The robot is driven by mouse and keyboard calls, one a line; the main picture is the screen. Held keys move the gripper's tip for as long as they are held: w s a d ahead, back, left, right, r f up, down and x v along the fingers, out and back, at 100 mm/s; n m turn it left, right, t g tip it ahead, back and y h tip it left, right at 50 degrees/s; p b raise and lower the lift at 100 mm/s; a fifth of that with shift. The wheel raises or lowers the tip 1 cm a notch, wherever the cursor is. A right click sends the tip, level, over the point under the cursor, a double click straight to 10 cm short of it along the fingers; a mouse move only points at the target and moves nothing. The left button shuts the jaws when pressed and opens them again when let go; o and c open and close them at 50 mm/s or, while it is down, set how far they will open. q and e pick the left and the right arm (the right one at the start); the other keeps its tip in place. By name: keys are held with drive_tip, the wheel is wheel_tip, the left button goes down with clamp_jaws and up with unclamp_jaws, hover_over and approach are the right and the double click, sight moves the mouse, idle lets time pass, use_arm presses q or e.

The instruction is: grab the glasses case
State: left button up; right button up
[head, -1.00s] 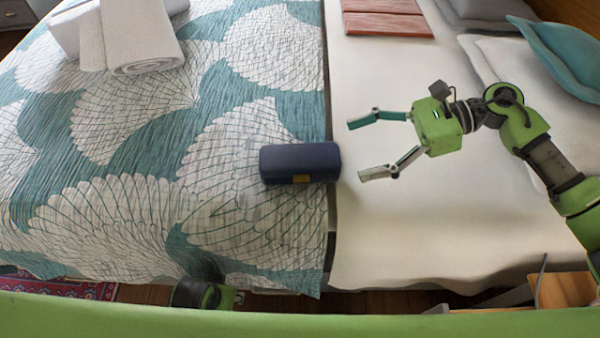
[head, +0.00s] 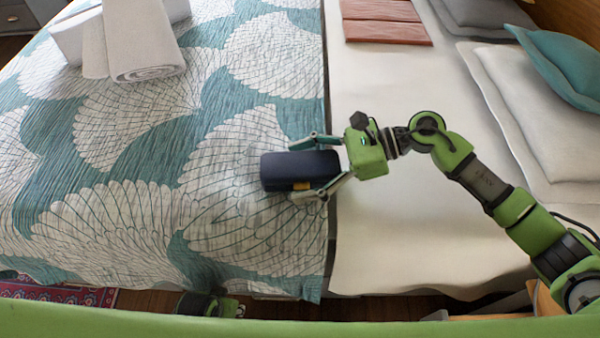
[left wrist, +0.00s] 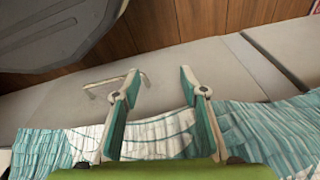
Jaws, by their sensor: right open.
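The glasses case (head: 285,170) is a dark navy box with a small yellow-orange patch on its front. It lies on the patterned bedspread near the edge of the white sheet. My right gripper (head: 305,170) is open, with one finger along the case's far side and the other at its near side. The case's right end is between the fingers; I cannot tell whether they touch it. My left gripper (left wrist: 155,105) is open and empty in the left wrist view, above the side of the bed. In the head view only part of my left arm shows at the bottom.
The teal and white bedspread (head: 130,130) covers the left of the bed and the white sheet (head: 400,240) the right. Rolled white towels (head: 145,45) lie at the far left. Brown-red folded items (head: 385,22) lie at the back. Pillows (head: 545,120) are at right.

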drive_tip(key=c, duration=1.6)
drive_tip(key=shift+c, duration=0.2)
